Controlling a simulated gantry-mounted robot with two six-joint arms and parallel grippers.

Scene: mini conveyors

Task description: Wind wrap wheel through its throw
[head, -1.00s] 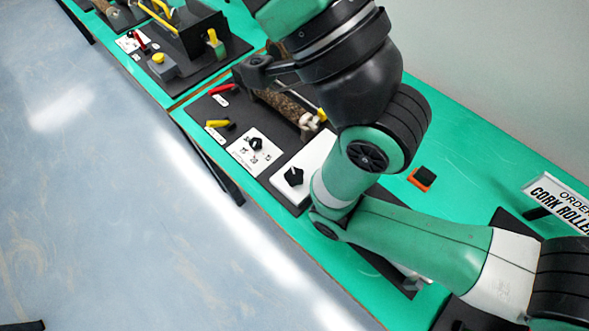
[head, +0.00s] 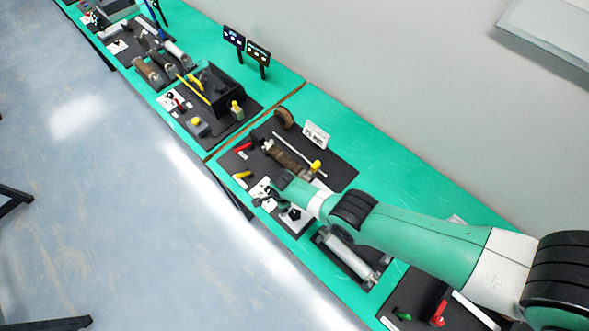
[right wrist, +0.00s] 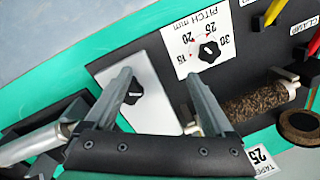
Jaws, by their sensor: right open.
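In the right wrist view a black lobed knob (right wrist: 131,91) sits on a plain white plate (right wrist: 150,114). No wheel is labelled as the wrap wheel, so I cannot tell for sure that this is it. My right gripper (right wrist: 162,82) is open and empty above the plate, its left finger beside the knob or partly in front of it. Contact cannot be told. A second black knob (right wrist: 209,52) sits on a dial card marked PITCH mm, beyond the fingertips. In the head view the plate's knob (head: 293,213) shows below my right wrist. My left gripper is not in view.
A cork-covered roller (right wrist: 258,103) lies right of my right finger. Yellow (head: 243,175) and red (head: 243,146) handles stand on the same dark board. A grey roller (head: 345,250) lies on a neighbouring board. A tape card (head: 316,135) stands behind the cork roller.

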